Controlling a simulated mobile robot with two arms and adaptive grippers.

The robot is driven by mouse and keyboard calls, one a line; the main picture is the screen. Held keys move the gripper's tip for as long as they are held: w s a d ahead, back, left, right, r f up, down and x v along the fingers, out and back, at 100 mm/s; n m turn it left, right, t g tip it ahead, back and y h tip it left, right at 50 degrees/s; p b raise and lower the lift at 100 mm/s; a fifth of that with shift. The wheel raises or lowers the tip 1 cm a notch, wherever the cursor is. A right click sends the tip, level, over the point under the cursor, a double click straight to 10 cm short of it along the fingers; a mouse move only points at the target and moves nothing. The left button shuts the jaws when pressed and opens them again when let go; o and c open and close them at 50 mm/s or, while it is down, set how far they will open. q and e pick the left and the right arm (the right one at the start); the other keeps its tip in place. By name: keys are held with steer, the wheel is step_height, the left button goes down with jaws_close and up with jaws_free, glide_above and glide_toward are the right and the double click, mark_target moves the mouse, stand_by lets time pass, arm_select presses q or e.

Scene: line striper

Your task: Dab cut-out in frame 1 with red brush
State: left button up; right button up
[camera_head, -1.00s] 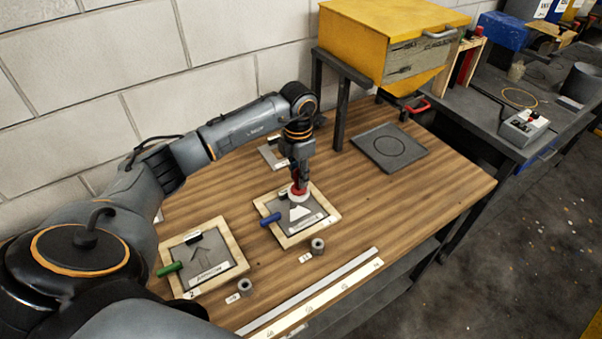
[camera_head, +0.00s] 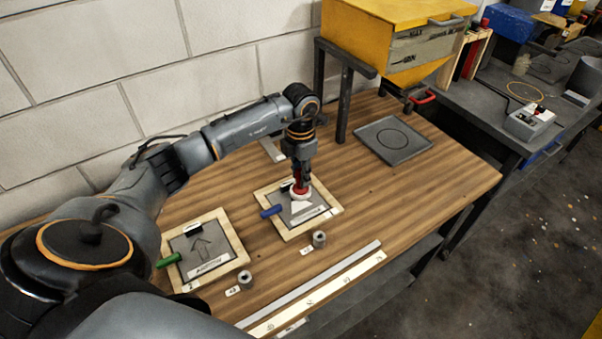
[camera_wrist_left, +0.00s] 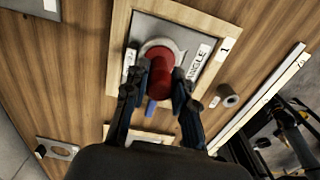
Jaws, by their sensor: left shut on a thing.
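My left gripper (camera_head: 301,181) is shut on the red brush (camera_head: 300,191), which is upright with its pale round head at the bottom. The brush is over the grey plate of frame 1 (camera_head: 330,212), at the light cut-out (camera_head: 300,208), and hides part of it. Whether the head touches the plate, I cannot tell. In the left wrist view, the red brush (camera_wrist_left: 160,72) stands between my fingers (camera_wrist_left: 162,85), and the frame's "1" tag (camera_wrist_left: 225,46) shows beside it. A blue handle (camera_head: 271,211) sits at the frame's left edge. My right gripper is out of view.
Frame 2 (camera_head: 240,258), with an arrow plate and green handle (camera_head: 169,260), lies to the left. Two metal nuts (camera_head: 319,239) (camera_head: 245,280) and a long ruler (camera_head: 320,294) lie in front. A dark tray (camera_head: 412,152) lies right, near the yellow cabinet (camera_head: 385,35).

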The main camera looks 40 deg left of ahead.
arm_select(q)
steer(key=shift+f+b, duration=0.4)
steer(key=shift+f, duration=0.1)
stand_by(0.5)
steer(key=shift+r, duration=0.1)
stand_by(0.3)
steer(key=shift+r+p, duration=1.45)
steer(key=shift+r, duration=0.8)
